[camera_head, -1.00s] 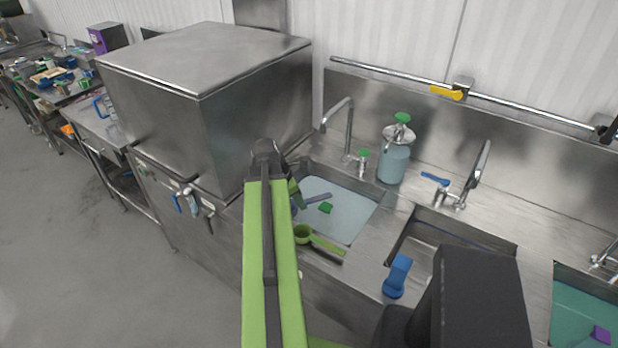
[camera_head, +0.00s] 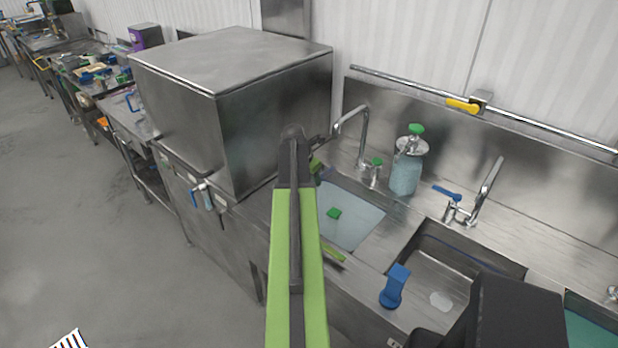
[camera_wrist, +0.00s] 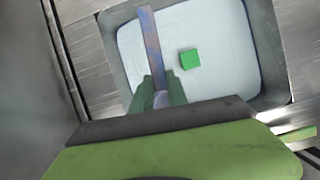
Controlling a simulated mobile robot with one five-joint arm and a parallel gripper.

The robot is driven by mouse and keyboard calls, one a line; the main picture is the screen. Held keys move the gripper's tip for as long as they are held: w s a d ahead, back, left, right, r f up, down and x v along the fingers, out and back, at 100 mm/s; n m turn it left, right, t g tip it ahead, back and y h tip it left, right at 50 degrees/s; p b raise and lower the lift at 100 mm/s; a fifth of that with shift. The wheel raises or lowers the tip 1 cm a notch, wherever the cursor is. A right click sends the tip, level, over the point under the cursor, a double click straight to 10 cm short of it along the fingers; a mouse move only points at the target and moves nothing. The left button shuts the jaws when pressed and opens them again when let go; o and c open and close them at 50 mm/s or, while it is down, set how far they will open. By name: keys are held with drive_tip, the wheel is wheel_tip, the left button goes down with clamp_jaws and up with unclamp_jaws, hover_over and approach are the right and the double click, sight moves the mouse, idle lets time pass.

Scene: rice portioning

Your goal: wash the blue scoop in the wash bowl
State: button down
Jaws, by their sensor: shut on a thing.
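The blue scoop shows in the wrist view as a long, flat blue-grey handle (camera_wrist: 151,40) pointing away from me. My gripper (camera_wrist: 161,88) has its green fingers shut on the scoop's near part, where a pale rounded piece shows between them. The wash bowl appears to be the basin of pale blue water (camera_wrist: 222,42), also seen in the head view (camera_head: 352,226). The gripper and scoop are over this basin; whether they touch the water I cannot tell. In the head view my arm hides most of the gripper and scoop.
A green block (camera_head: 334,213) is in the water. A green utensil (camera_head: 333,253) lies on the front rim. A tap (camera_head: 363,140) and soap bottle (camera_head: 407,172) stand behind; a steel box (camera_head: 230,110) is left.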

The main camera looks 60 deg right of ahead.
drive_tip(key=shift+n, duration=0.5)
drive_tip(key=f+b, duration=0.7)
drive_tip(key=w+d+f+b, duration=0.1)
drive_tip(key=f+b, duration=1.4)
drive_tip(key=b, duration=0.1)
drive_tip(key=shift+w+d+f, duration=0.35)
drive_tip(key=shift+w+f, duration=0.05)
drive_tip(key=shift+r, duration=0.1)
drive_tip(key=shift+s+r+p, duration=0.1)
drive_tip(key=shift+r+p, duration=0.45)
drive_tip(key=shift+p, duration=0.15)
wheel_tip(320, 180, up, 22)
drive_tip(key=p, duration=2.1)
drive_tip(key=shift+f+p, duration=0.2)
drive_tip(key=shift+p, duration=0.1)
